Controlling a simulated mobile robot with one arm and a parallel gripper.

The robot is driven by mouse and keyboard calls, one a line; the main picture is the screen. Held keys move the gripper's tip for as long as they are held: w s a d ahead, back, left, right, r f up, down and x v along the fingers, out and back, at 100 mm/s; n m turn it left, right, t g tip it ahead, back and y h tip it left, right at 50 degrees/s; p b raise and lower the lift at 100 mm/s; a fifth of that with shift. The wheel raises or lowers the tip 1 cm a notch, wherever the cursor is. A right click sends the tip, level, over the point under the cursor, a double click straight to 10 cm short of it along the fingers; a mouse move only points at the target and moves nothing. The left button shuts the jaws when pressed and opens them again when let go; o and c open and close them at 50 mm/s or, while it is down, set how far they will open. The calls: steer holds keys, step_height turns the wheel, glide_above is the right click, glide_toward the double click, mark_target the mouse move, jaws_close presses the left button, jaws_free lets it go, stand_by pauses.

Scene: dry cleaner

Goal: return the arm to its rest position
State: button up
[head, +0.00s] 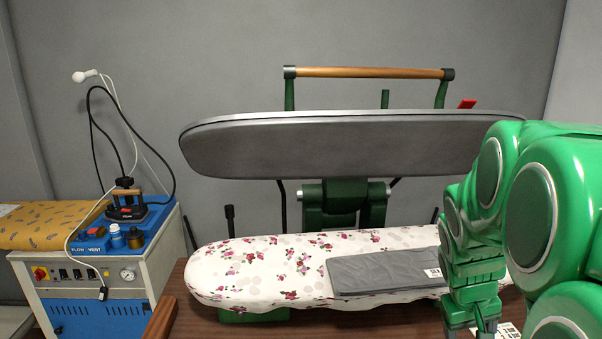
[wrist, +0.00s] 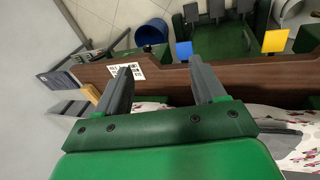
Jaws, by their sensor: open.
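My green arm fills the right side of the head view, in front of the press board. My gripper (wrist: 168,80) shows in the wrist view with its two grey fingers apart and nothing between them. In the head view the gripper's end is low at the right, partly cut off by the bottom edge. In the wrist view the fingers reach over the brown table edge (wrist: 180,78), close to a white printed label (wrist: 128,72).
The floral press board (head: 250,272) carries a folded grey cloth (head: 380,272). The raised grey press head (head: 330,150) hangs above it. A steam station (head: 90,290) with an iron (head: 127,208) stands at the left. A blue bin (wrist: 152,33) stands on the floor beyond the table.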

steer(key=s+a+r+n+g+y, duration=0.1)
steer(key=s+a+r+g+y, duration=0.1)
steer(key=s+a, duration=1.7)
steer(key=a+r+y, duration=0.1)
steer(key=a, duration=0.2)
steer(key=shift+s, duration=0.1)
